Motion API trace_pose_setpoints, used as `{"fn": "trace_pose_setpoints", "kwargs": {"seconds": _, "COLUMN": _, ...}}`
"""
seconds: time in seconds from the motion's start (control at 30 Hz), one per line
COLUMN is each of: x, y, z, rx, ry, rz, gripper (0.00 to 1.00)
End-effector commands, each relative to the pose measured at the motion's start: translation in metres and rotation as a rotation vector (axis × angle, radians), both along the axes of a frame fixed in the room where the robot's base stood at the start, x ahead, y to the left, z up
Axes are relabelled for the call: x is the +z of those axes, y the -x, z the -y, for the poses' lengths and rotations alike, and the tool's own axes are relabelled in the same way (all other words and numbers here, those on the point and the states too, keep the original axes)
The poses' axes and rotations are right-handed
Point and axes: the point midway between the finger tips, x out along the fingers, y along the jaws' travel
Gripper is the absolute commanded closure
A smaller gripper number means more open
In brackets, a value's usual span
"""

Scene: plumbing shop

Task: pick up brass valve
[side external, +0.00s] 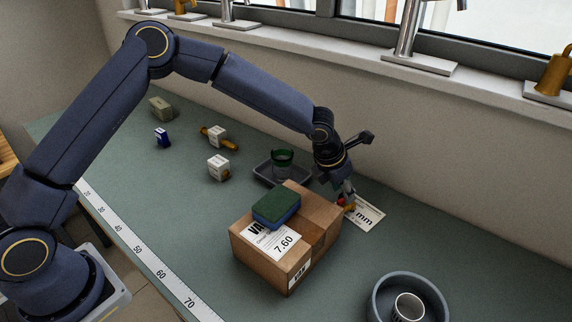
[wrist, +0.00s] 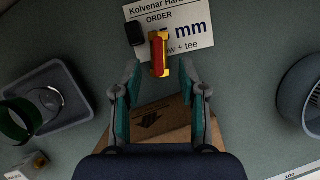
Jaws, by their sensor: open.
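The brass valve (wrist: 158,54), yellow at its ends with a red bar along it, lies on the table over the lower edge of a white order card (wrist: 190,22). In the side external view the valve (side external: 349,207) shows only partly, behind the cardboard box and below my gripper (side external: 345,190). In the wrist view my gripper (wrist: 160,78) is open with nothing between its fingertips. The valve lies just beyond the fingertips, roughly centred on the gap between them.
A cardboard box (side external: 258,257) carrying a green and blue sponge (side external: 276,208) stands close beside my gripper. A grey tray (side external: 262,179) holds a green-rimmed cup (side external: 282,158). A small black block (wrist: 135,33) sits left of the valve. A round grey bowl (side external: 377,299) stands at front right.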

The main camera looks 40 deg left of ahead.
Motion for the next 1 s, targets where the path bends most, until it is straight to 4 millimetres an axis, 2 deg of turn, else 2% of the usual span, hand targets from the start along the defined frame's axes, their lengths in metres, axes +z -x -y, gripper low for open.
{"fn": "trace_pose_setpoints", "kwargs": {"seconds": 0.1, "x": -0.019, "y": -0.008, "z": 0.002, "rx": 0.0, "ry": 0.001, "rz": -0.004, "gripper": 0.58}}
{"fn": "trace_pose_setpoints", "kwargs": {"seconds": 0.2, "x": -0.029, "y": -0.012, "z": 0.003, "rx": 0.001, "ry": 0.001, "rz": 0.0, "gripper": 0.58}}
{"fn": "trace_pose_setpoints", "kwargs": {"seconds": 0.47, "x": -0.032, "y": -0.014, "z": 0.003, "rx": 0.001, "ry": 0.001, "rz": 0.001, "gripper": 0.58}}
{"fn": "trace_pose_setpoints", "kwargs": {"seconds": 0.87, "x": -0.031, "y": -0.013, "z": 0.003, "rx": 0.001, "ry": 0.001, "rz": 0.001, "gripper": 0.98}}
{"fn": "trace_pose_setpoints", "kwargs": {"seconds": 1.0, "x": -0.031, "y": -0.013, "z": 0.003, "rx": 0.001, "ry": 0.001, "rz": 0.001, "gripper": 1.0}}
